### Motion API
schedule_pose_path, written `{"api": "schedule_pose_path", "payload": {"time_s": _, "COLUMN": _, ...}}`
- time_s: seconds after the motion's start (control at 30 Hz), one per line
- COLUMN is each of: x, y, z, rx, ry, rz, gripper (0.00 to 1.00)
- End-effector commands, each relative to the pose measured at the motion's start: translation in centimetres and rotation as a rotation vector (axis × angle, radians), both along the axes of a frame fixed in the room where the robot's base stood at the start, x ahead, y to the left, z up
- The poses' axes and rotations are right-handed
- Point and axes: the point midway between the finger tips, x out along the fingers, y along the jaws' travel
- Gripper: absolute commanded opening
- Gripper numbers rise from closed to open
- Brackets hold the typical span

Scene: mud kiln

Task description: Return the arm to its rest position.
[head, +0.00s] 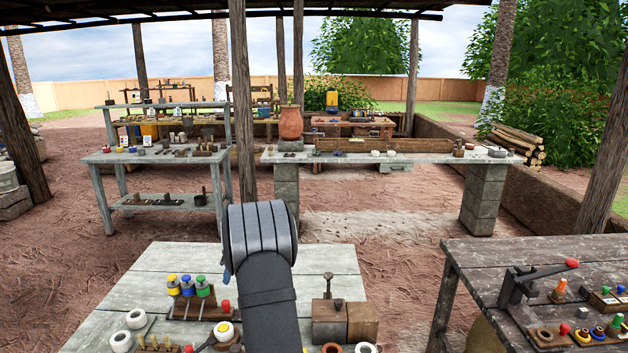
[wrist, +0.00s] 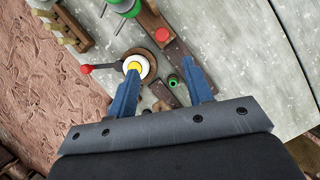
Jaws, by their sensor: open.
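My arm rises from the bottom of the head view in front of the near grey table (head: 125,285). Below the fingers is the tabletop (wrist: 235,45). A white ring with a yellow centre (wrist: 135,66) sits beside the left fingertip, and a small green piece (wrist: 174,80) shows between the fingers. I cannot tell whether the fingertips touch anything.
A red-knobbed lever (wrist: 86,69) lies left of the white ring. Spools in yellow, blue and green (head: 187,285) stand on the near table, with a block and a post (head: 329,318) at right. A dark table (head: 480,270) with a clamp stands to the right. Wooden posts (head: 242,110) rise behind.

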Motion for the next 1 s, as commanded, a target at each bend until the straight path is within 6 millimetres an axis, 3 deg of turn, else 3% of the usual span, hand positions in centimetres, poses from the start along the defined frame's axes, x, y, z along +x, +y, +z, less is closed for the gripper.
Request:
{"api": "schedule_pose_path", "payload": {"time_s": 0.73, "x": 2.5, "y": 5.0, "z": -13.8, "rx": -0.001, "ry": 0.0, "rz": 0.0, "gripper": 0.47}}
{"api": "schedule_pose_path", "payload": {"time_s": 0.97, "x": 2.6, "y": 0.1, "z": -13.4, "rx": 0.0, "ry": -0.004, "rz": -0.005, "gripper": 0.47}}
{"api": "schedule_pose_path", "payload": {"time_s": 1.0, "x": 2.5, "y": 0.1, "z": -12.3, "rx": 0.002, "ry": -0.008, "rz": -0.001, "gripper": 0.47}}
